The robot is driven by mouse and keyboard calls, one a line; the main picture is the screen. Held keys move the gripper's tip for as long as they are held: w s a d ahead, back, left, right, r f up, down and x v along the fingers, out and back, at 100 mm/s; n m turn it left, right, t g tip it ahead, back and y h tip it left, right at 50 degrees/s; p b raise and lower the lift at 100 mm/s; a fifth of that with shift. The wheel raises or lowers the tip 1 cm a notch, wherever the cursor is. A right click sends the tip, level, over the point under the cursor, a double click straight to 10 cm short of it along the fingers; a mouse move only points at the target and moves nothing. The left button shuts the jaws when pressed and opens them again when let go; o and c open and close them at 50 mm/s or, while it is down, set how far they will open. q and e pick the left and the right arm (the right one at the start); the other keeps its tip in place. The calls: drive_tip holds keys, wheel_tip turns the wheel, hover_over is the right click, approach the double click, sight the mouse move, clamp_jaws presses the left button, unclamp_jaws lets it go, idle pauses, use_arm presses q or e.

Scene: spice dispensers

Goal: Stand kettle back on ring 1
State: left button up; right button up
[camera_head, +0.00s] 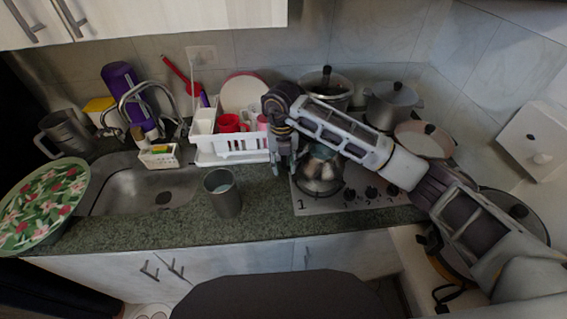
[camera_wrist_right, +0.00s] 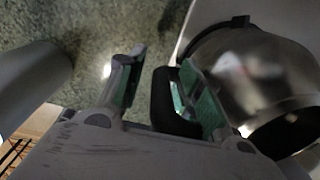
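The steel kettle (camera_head: 321,177) is on the front left of the hob (camera_head: 345,205), close to the printed "1". The ring under it is mostly hidden, so I cannot tell how it sits on ring 1. My right gripper (camera_head: 284,163) is lowered at the kettle's left side. In the right wrist view my right gripper (camera_wrist_right: 160,85) has its fingers apart. The kettle's black handle (camera_wrist_right: 163,103) shows between them, nearer the right finger, and the shiny kettle body (camera_wrist_right: 245,70) is at the right. My left gripper is not in view.
A steel cup (camera_head: 223,194) stands on the counter left of the hob; its side also shows in the wrist view (camera_wrist_right: 30,85). A white dish rack (camera_head: 230,145) is behind the gripper. Several pots (camera_head: 392,104) occupy the hob's back and right.

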drive_tip(key=shift+r, duration=0.35)
wheel_tip(320, 180, up, 10)
drive_tip(key=shift+a+f+b, duration=0.1)
drive_tip(key=shift+f+b, duration=0.05)
drive_tip(key=shift+b, duration=0.75)
drive_tip(key=shift+r, duration=1)
